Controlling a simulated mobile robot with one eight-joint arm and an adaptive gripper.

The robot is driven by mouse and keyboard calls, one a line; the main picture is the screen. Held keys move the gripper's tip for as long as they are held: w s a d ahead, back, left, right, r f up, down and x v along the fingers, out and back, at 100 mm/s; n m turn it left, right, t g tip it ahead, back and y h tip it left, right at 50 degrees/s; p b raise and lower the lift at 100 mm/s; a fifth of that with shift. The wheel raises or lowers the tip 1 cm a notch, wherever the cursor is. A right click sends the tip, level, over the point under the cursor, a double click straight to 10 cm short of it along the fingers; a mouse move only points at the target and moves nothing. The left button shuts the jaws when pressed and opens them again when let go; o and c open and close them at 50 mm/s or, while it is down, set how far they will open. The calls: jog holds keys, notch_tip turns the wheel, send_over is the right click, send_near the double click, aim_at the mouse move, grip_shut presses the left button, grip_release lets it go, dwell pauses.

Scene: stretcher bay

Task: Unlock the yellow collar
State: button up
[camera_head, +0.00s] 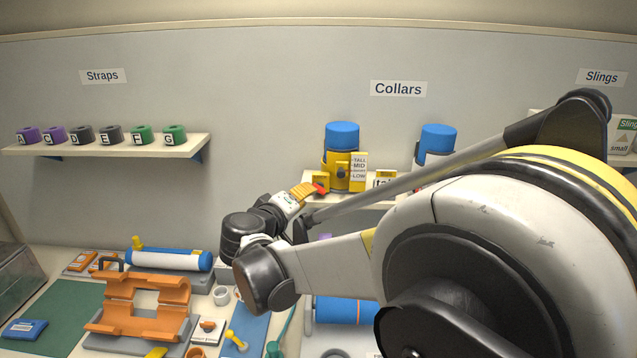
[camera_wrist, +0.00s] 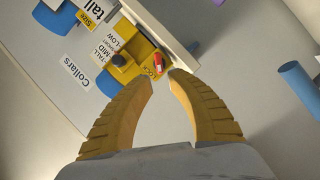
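The yellow collar (camera_head: 336,177) is wrapped around a blue-topped post on the Collars shelf. It carries a dark knob and a TALL-to-LOW scale plate (camera_head: 359,170). At its left side is a yellow lock block with a red tab (camera_head: 320,189). The wrist view shows the collar (camera_wrist: 143,48) with the red tab (camera_wrist: 158,63) beside LOCK lettering. My gripper (camera_head: 314,190) is at the collar's left side. In the wrist view my gripper (camera_wrist: 161,76) has its fingers apart and empty. The red tab is just beyond the fingertips; whether they touch it is unclear.
A second blue-topped post (camera_head: 438,140) stands to the right, partly behind my arm. A yellow stand with a "tall" card (camera_head: 385,180) sits at the shelf's front. Below, the bench holds an orange cradle (camera_head: 143,320) and a blue roll (camera_head: 165,260).

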aim_at(315, 186)
jog(key=x, duration=0.7)
jog(key=shift+s, duration=0.15)
grip_shut()
